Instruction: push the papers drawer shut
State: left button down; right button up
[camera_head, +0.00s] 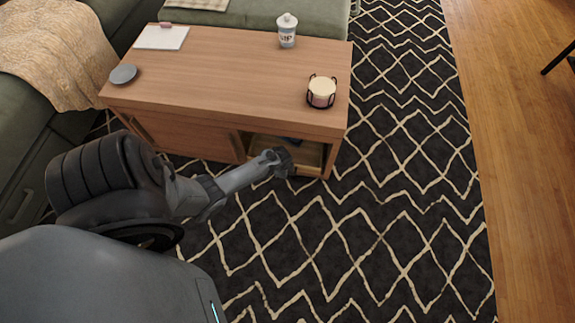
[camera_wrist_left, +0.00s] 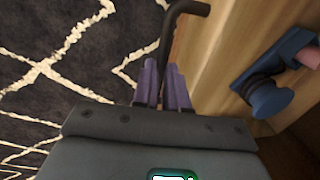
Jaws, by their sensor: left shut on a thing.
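The papers drawer (camera_head: 308,155) is in the right part of the wooden coffee table's front, under the top. It stands at least partly open, with its pale inside showing. My left gripper (camera_head: 283,161) is at the drawer's front. In the left wrist view, its purple fingers (camera_wrist_left: 163,75) are shut on a dark bar handle (camera_wrist_left: 190,8) beside the drawer's wooden front (camera_wrist_left: 215,50). A blue object (camera_wrist_left: 268,95) with a round knob lies inside the drawer, partly cut off by the frame. My arm hides part of the drawer in the head view. My right gripper is not in view.
On the coffee table (camera_head: 225,70) are a candle in a dark holder (camera_head: 321,92), a white lidded jar (camera_head: 287,32), a grey disc (camera_head: 123,74) and a white sheet or board (camera_head: 161,37). A green sofa (camera_head: 25,130) is at left. The patterned rug (camera_head: 390,230) is clear at right.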

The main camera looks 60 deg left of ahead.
pick_arm(q)
jog(key=shift+w+a, duration=0.5)
jog(key=shift+a, duration=0.25)
jog(key=shift+d, duration=0.1)
jog(key=c, duration=1.2)
grip_release()
jog(key=shift+o, duration=0.2)
jog(key=shift+r, duration=0.1)
notch_tip(320, 180, up, 10)
jog(key=s+d+p, duration=0.1)
jog(key=p, duration=0.7)
jog(key=shift+s+d+r, duration=0.15)
jog(key=shift+d+r, duration=0.05)
jog(key=shift+d, duration=0.1)
